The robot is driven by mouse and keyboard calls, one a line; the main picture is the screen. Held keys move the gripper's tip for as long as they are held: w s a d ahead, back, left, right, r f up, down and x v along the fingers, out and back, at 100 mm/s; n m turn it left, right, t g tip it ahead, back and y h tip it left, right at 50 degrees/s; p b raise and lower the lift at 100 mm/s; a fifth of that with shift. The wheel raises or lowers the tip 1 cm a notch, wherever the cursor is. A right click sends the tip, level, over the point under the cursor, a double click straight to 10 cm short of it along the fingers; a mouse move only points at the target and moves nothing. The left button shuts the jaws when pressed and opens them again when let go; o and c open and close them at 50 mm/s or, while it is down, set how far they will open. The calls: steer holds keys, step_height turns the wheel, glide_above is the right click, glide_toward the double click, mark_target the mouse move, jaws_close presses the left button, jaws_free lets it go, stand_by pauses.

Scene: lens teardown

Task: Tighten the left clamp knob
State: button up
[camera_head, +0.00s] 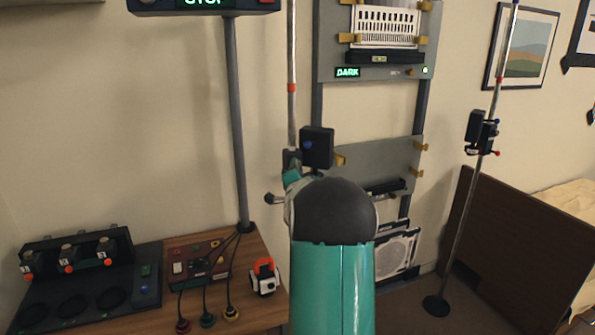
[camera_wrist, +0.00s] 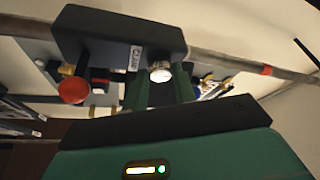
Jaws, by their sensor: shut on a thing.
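The left clamp is a black block (camera_head: 317,147) on the left upright pole (camera_head: 292,60) in the head view. In the wrist view the clamp body (camera_wrist: 115,38) fills the top, with a small pale label, and the pole (camera_wrist: 225,62) passes behind it. A small silver, round-ended knob (camera_wrist: 160,72) shows below the label. My gripper (camera_wrist: 160,84) has its teal fingers on either side of this knob and is shut on it. A red knob (camera_wrist: 73,90) stands apart to the left. In the head view my arm hides most of my gripper (camera_head: 291,177).
A second pole with a clamp (camera_head: 480,130) stands at the right. Grey panels (camera_head: 375,160) with brass-coloured catches are behind my arm. A wooden bench (camera_head: 240,255) with a control box (camera_head: 200,262) is at lower left, and a brown board (camera_head: 515,240) at lower right.

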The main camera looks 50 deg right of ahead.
steer(key=shift+a+r+m+g, duration=0.15)
steer(key=shift+m+g, duration=0.35)
steer(key=shift+m, duration=1)
steer(key=o, duration=1)
steer(key=v, duration=1.3)
steer(key=shift+s+a+r, duration=0.25)
steer(key=shift+y, duration=0.3)
